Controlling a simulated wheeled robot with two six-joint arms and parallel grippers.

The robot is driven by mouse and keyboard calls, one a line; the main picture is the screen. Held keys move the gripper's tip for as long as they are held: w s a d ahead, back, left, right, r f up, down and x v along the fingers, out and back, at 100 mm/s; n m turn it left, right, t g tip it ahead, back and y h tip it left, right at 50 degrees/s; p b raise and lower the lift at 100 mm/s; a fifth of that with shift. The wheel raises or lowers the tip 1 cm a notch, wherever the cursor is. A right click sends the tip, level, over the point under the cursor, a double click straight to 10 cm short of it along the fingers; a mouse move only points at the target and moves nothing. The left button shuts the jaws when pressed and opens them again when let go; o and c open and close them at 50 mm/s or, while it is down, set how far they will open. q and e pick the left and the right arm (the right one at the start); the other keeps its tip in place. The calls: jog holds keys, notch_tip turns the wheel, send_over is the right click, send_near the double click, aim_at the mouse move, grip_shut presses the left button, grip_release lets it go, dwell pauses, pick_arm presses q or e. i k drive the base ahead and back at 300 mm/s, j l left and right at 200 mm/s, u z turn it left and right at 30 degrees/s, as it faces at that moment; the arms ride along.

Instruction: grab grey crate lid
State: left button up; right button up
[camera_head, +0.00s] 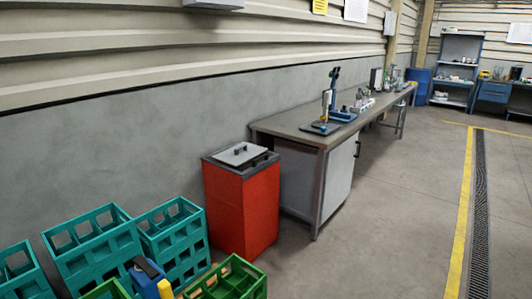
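A light grey lid (233,156) with a small dark handle lies on top of the tall red bin (241,206), near the middle of the head view. The lid looks smaller than the bin's dark top, and I cannot tell whether it is fully seated. Neither of my grippers shows in this view, so nothing is seen touching the lid.
Teal crates (93,244) and green crates (235,284) stand at the lower left, with a blue and yellow object (150,279) among them. A long workbench (287,123) stands right of the bin along the wall. The floor (383,222) to the right is clear.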

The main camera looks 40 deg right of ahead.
aim_at(239, 155)
jog(key=z, duration=0.95)
jog(key=i+l+z, duration=0.6)
jog(key=i, duration=0.25)
jog(key=i+l+z, duration=0.2)
jog(key=i+z, duration=0.15)
jog(key=i, duration=0.5)
jog(key=i+z, duration=0.3)
jog(key=i, duration=0.55)
